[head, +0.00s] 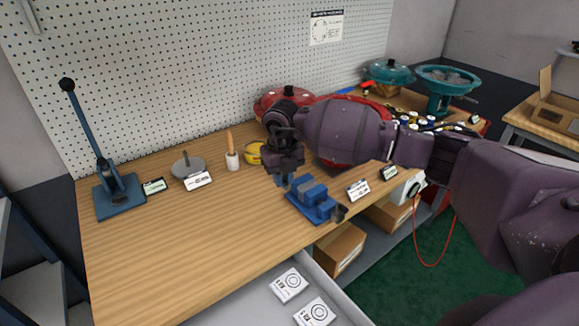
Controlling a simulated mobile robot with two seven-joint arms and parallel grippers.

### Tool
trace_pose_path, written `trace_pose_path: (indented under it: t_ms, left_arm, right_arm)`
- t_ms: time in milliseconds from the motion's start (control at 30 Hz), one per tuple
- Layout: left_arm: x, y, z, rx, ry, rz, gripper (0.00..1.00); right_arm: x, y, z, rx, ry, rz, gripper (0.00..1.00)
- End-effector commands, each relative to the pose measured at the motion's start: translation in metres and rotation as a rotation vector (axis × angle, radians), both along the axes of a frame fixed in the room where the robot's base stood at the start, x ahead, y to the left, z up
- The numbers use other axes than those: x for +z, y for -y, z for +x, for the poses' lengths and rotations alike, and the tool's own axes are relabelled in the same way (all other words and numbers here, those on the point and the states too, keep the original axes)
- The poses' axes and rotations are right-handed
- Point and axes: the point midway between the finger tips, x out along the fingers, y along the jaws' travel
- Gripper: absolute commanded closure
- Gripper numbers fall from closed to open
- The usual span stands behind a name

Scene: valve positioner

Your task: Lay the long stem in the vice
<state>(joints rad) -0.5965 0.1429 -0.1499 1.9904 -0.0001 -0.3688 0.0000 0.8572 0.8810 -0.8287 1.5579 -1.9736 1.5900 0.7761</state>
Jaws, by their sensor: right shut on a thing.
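The blue vice (312,199) stands near the front edge of the wooden bench, right of its middle. My right gripper (284,174) points down just behind and left of the vice, close to it in the picture. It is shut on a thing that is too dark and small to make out. I cannot tell whether the gripper touches the vice. I cannot make out the long stem for certain; my gripper and arm hide part of the bench. My left gripper is not in view.
A blue lever press (118,195), a grey disc with a pin (188,166) and a white holder with an orange-handled tool (232,160) stand on the left. A red round housing (270,102) is behind my arm. The bench's front left (170,260) is clear.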

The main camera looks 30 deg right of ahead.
Motion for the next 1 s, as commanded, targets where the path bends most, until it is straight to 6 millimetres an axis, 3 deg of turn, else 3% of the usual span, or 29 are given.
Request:
trace_pose_path:
  t_ms: [600,800,1000]
  left_arm:
    - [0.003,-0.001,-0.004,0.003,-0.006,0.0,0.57]
    - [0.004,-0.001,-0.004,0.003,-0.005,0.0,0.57]
    - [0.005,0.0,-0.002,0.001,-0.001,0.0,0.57]
  right_arm:
    - [-0.004,0.029,0.028,-1.06,-0.007,0.015,1.0]
    - [-0.006,0.035,0.033,-1.284,-0.009,0.016,1.0]
    - [-0.007,0.037,0.034,-1.365,-0.011,0.015,1.0]
